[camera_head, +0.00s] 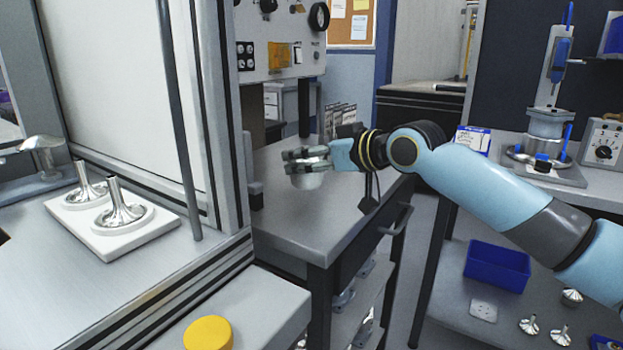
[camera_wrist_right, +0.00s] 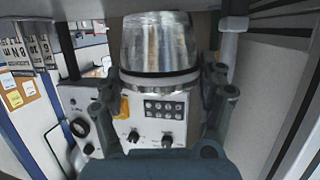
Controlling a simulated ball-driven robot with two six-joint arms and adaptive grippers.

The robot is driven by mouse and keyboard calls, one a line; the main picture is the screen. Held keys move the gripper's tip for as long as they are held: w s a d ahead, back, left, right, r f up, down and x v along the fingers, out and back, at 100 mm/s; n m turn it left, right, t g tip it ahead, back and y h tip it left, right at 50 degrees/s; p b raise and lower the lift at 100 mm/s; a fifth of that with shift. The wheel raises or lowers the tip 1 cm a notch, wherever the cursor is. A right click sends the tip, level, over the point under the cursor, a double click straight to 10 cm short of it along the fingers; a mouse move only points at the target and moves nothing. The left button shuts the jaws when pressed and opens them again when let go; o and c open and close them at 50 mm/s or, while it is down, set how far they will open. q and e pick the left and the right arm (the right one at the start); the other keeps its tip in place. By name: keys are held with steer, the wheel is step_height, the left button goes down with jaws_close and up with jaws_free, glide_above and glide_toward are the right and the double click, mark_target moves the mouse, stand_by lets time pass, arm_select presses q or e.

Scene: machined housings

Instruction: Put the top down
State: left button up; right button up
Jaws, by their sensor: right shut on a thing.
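My right gripper (camera_head: 306,156) reaches in from the right and is shut on a silvery metal top (camera_head: 308,181). The top shows as a smooth, cup-like piece just below the fingers, over the grey workbench (camera_head: 290,220). It appears apart from the bench surface, though the exact gap is hard to judge. In the right wrist view the shiny top (camera_wrist_right: 160,48) sits between the two dark fingers (camera_wrist_right: 163,100), with a dark band along its edge. The fingers hide part of it in the head view. My left gripper is not in view.
A white plate (camera_head: 75,218) with two flared metal parts (camera_head: 122,212) stands on the left counter. A yellow disc (camera_head: 208,333) is at the front. A blue bin (camera_head: 497,266) and several metal parts sit on the lower right shelf. The bench's front half is clear.

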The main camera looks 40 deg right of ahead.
mark_target(321, 174)
step_height(321, 174, down, 3)
steer(key=shift+f, duration=0.2)
steer(key=shift+b, duration=0.3)
steer(key=shift+f, duration=0.2)
steer(key=o, duration=1.3)
